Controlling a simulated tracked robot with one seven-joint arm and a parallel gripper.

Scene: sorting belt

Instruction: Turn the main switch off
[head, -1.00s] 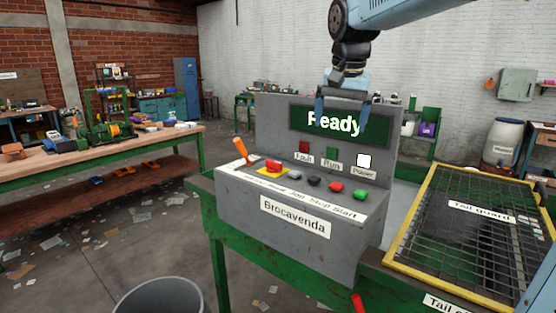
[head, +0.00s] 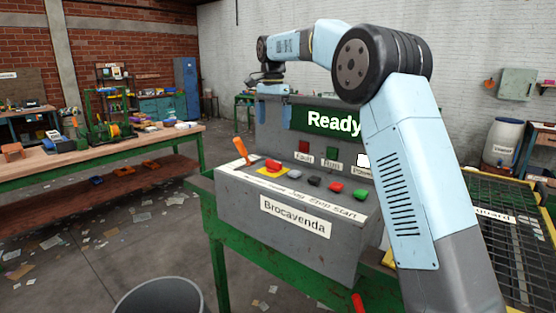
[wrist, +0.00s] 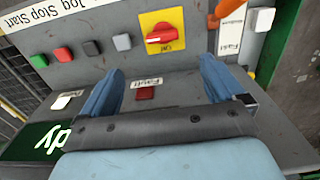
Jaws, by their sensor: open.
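The red rotary switch (head: 272,166) sits on a yellow plate at the left part of the grey control box. In the wrist view its red knob (wrist: 166,36) lies about level across the yellow plate, with a small, hard-to-read word at the edge. My gripper (head: 273,114) is above and behind the switch, in front of the upright panel. In the wrist view my gripper (wrist: 162,68) is open and empty, its two blue fingers apart. The knob lies beyond the fingertips, between their lines, and is not touched.
An orange lever (head: 241,150) stands left of the switch. Grey, black, red and green buttons (head: 336,187) run to the right. The upright panel carries a lit "Ready" screen (head: 331,120) and Fault, Run and Power lamps. The wire tail guard (head: 510,250) is at right.

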